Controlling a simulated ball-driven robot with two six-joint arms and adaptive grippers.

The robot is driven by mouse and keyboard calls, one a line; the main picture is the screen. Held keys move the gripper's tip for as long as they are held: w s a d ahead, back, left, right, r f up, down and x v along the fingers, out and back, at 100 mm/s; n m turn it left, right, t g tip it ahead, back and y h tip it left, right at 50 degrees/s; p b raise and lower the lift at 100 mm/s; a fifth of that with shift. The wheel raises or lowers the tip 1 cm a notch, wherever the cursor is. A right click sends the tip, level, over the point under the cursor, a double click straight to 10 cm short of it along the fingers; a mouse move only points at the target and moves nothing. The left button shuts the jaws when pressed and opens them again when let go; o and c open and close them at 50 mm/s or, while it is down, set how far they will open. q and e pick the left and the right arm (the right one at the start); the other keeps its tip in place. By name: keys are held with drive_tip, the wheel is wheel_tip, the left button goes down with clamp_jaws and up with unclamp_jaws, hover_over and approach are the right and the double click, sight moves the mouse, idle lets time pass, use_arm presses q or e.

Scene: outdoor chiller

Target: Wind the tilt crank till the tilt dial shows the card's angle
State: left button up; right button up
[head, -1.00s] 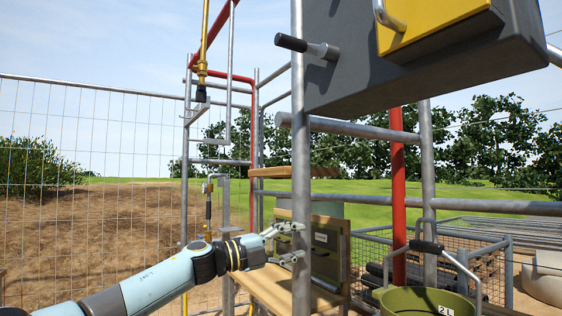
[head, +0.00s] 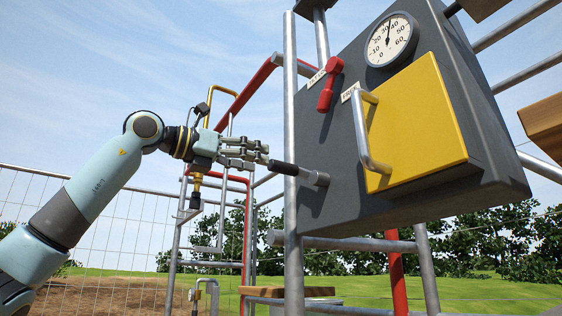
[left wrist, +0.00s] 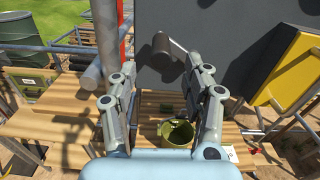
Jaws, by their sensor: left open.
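The tilt dial (head: 391,40) is a round white face high on a dark grey box. Its needle points nearly straight up, around the 20 to 40 marks. The crank (head: 317,178) sticks out of the box's left face, with a black handle (head: 284,168) pointing left. My left gripper (head: 264,154) is open, its fingertips close to the handle's outer end. In the left wrist view, the handle (left wrist: 160,48) lies ahead, between the finger lines. I cannot tell whether anything touches. No angle card is readable. My right gripper is out of view.
A red lever (head: 330,85) and a yellow door (head: 418,125) with a bar handle are on the box. A grey upright post (head: 292,120) stands beside the crank. In the left wrist view, a wooden shelf (left wrist: 60,121) and green bucket (left wrist: 177,134) are below.

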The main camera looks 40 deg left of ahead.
sight(281, 167)
use_arm(q)
drive_tip(key=p+x, duration=0.3)
drive_tip(key=x, duration=0.4)
drive_tip(key=shift+s+r, duration=0.1)
drive_tip(key=shift+r, duration=0.05)
drive_tip(key=shift+w+d, duration=0.2)
drive_tip(key=shift+w, duration=0.15)
drive_tip(key=shift+c, duration=0.4)
clamp_jaws()
